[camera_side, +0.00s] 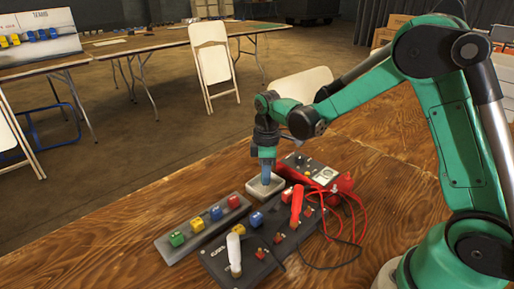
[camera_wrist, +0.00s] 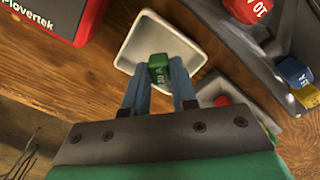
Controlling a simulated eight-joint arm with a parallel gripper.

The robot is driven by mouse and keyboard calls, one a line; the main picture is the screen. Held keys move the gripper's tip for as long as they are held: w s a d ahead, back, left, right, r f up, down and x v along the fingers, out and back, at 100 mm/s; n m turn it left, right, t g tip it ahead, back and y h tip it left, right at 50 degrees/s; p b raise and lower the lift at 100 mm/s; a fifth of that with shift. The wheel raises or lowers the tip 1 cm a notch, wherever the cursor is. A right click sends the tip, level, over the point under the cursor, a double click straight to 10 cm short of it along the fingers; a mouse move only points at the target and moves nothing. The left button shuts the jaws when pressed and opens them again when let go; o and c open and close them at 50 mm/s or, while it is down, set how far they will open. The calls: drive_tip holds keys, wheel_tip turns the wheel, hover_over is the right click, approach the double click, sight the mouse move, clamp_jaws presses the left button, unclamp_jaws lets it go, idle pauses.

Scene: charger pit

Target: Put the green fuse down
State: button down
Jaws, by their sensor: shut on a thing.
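The green fuse (camera_wrist: 158,68) is in the wrist view, with pale lettering on its face. My gripper (camera_wrist: 158,80) is shut on it, with a blue finger on each side. The fuse shows against the inside of a small white tray (camera_wrist: 140,42). In the side view my gripper (camera_side: 266,178) points down at the same tray (camera_side: 262,193), with its fingertips at or just inside the rim. The held fuse cannot be made out there. I cannot tell whether it touches the tray's floor.
A grey strip (camera_side: 215,228) holds a row of coloured fuses, including another green one (camera_side: 177,239). Beside it lies a dark panel (camera_side: 226,262) with a white handle and a red handle (camera_side: 296,205). Red cables (camera_side: 345,222) loop at the right. Wooden table is bare at front left.

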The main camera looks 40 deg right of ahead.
drive_tip(key=shift+f, duration=0.55)
drive_tip(key=c, duration=0.7)
unclamp_jaws()
drive_tip(key=shift+r, duration=0.15)
wheel_tip(320, 180, up, 13)
drive_tip(key=shift+s+a+f+m+t, duration=0.25)
drive_tip(key=shift+s+a+m+t, duration=0.25)
drive_tip(key=shift+s+m+t, duration=0.95)
drive_tip(key=shift+s+a+f+m+t, duration=0.35)
drive_tip(key=shift+s+m+t, duration=0.6)
drive_tip(key=shift+s+m, duration=0.9)
drive_tip(key=shift+s+a+f+m+t, duration=0.15)
drive_tip(key=shift+s+a+m+t, duration=0.45)
drive_tip(key=shift+s+m+t, duration=0.85)
drive_tip(key=shift+s+g, duration=0.25)
drive_tip(key=shift+s, duration=0.1)
